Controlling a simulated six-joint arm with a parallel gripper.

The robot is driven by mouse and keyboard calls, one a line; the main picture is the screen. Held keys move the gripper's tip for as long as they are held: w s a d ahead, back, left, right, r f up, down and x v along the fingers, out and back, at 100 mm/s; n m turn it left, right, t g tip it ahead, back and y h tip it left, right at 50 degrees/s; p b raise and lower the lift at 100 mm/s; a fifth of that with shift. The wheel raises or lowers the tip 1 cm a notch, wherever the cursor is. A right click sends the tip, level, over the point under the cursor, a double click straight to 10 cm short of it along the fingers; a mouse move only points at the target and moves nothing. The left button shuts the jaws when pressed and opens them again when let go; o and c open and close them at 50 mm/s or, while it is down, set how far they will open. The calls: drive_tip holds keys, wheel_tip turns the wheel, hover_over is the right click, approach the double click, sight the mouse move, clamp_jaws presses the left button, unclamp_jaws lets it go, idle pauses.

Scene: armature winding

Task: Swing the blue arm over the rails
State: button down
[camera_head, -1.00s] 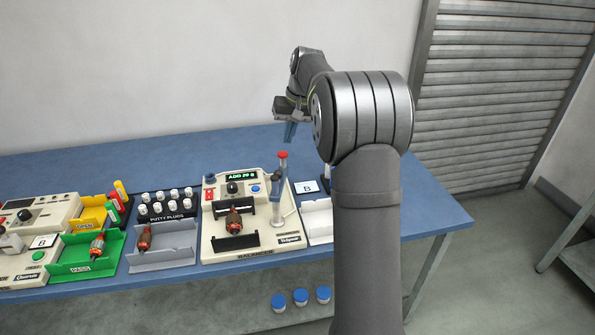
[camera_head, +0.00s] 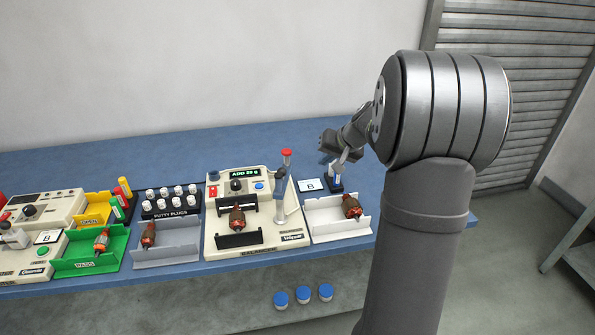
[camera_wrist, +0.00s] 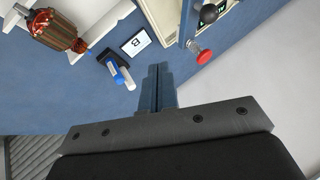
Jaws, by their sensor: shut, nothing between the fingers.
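The balancer (camera_head: 215,240) stands mid-bench with a copper armature (camera_head: 237,218) lying across its dark rails (camera_head: 238,240). The blue arm (camera_head: 281,187) is on the upright post at the balancer's right side, under a red knob (camera_head: 286,153). It looks upright, beside the rails rather than over them. In the wrist view, the red knob (camera_wrist: 203,56) and part of the blue arm (camera_wrist: 187,22) show at the upper right of the fingers. My gripper (camera_head: 341,170) is shut and empty, right of the post and apart from it; its fingers (camera_wrist: 157,88) show in the wrist view.
A white tray (camera_head: 325,233) right of the balancer holds another armature (camera_head: 351,207). A card marked B (camera_head: 311,185) and a small stand with blue and white sticks (camera_wrist: 120,75) are near my gripper. Putty plugs (camera_head: 170,192) and a grey tray (camera_head: 165,257) lie left.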

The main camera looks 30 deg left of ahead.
sight(283, 172)
drive_tip(key=shift+f, duration=0.1)
drive_tip(key=a+f, duration=0.7)
drive_tip(key=a, duration=0.2)
drive_tip(key=shift+s+a+f, duration=0.15)
drive_tip(key=shift+a+f, duration=0.1)
drive_tip(key=shift+f, duration=0.15)
